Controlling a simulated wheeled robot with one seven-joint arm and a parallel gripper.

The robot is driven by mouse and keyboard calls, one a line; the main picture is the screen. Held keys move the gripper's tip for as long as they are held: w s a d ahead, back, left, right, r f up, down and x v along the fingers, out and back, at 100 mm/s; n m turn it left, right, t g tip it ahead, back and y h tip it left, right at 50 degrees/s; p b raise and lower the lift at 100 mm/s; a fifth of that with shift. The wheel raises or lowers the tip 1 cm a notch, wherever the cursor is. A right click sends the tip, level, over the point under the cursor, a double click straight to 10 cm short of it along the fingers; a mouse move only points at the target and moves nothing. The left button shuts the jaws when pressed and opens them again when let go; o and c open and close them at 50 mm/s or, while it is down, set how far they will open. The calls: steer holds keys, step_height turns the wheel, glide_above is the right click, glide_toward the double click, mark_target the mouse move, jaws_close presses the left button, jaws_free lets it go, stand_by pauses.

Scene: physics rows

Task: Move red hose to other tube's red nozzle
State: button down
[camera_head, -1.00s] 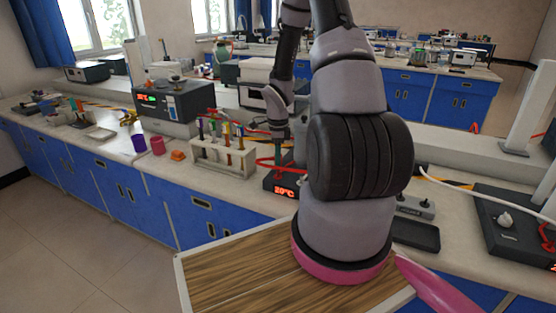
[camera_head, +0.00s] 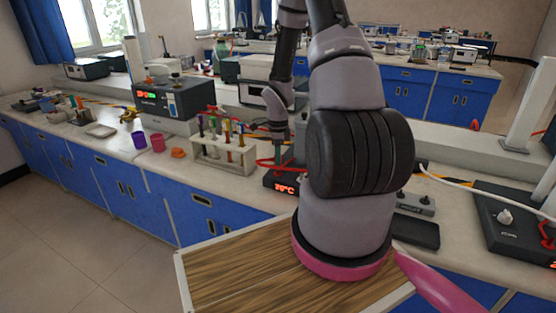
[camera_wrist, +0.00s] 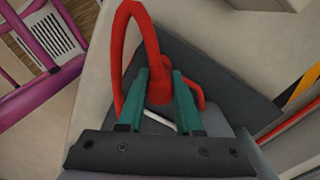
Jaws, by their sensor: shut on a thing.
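The red hose (camera_wrist: 124,45) loops up on the left in the wrist view, and its thick red end sits between the teal fingers of my gripper (camera_wrist: 160,88). My gripper is shut on this end. A red nozzle-like piece (camera_wrist: 198,88) shows just right of the fingers, over a dark grey device (camera_wrist: 232,88). In the head view the red hose (camera_head: 266,164) shows beside the dark device with a red display (camera_head: 285,188). My gripper there is mostly hidden by my arm. I cannot tell whether the hose end touches a nozzle.
A test tube rack (camera_head: 222,158) stands left of the device. Purple (camera_head: 139,141) and pink (camera_head: 157,143) cups stand further left. A second dark device (camera_head: 500,222) with a white hose (camera_head: 455,183) is at right. A grey box (camera_head: 413,202) lies between.

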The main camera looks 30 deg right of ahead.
steer(key=shift+f, duration=0.9)
stand_by(0.7)
steer(key=c, duration=0.5)
jaws_free()
steer(key=o, duration=0.4)
steer(key=shift+r, duration=0.1)
steer(key=shift+r, duration=3.45)
steer(key=shift+r, duration=0.1)
